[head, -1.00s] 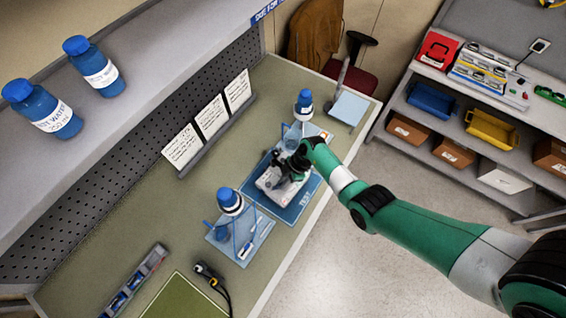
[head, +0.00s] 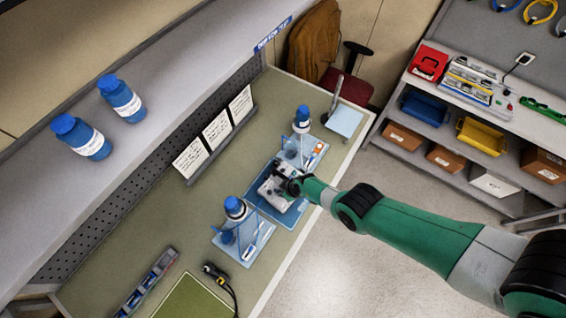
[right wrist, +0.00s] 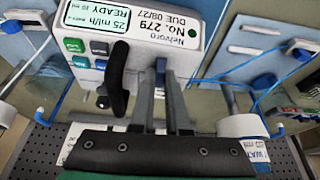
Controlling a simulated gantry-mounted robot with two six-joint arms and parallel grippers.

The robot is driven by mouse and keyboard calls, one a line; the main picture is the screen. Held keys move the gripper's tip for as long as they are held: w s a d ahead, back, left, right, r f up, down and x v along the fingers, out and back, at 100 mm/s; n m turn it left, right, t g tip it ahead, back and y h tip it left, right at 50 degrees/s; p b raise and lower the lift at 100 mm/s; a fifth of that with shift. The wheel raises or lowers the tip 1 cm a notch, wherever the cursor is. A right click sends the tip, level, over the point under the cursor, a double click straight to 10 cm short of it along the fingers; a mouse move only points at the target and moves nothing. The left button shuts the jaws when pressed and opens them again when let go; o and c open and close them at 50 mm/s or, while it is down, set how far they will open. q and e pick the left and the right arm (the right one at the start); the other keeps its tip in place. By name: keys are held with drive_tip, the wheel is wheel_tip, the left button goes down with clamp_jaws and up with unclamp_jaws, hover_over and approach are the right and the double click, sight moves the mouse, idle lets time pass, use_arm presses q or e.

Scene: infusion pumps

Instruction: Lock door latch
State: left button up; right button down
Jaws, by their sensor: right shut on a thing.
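The white infusion pump (head: 272,188) sits on a blue tray marked TEST (head: 272,213) on the bench. Its labelled face, with READY and No. 279 (right wrist: 165,42), fills the top of the right wrist view. My right gripper (head: 294,186) is at the pump's right side; its two grey fingers (right wrist: 166,72) reach the pump's edge in the wrist view. They are close together, shut on what looks like the door latch, mostly hidden between them. A curved black lever (right wrist: 118,80) stands left of the fingers. My left gripper is not in view.
Blue-capped bottles on stands flank the pump, one nearer (head: 235,208) and one farther (head: 302,122). A card rack (head: 216,145) stands behind. A cable tester (head: 215,273) lies on the near bench. Shelves with bins (head: 480,135) are at right; the floor between is clear.

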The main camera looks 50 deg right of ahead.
drive_tip(key=shift+m, duration=0.5)
drive_tip(key=shift+h, duration=0.3)
drive_tip(key=c, duration=0.9)
unclamp_jaws()
drive_tip(key=shift+r, duration=0.15)
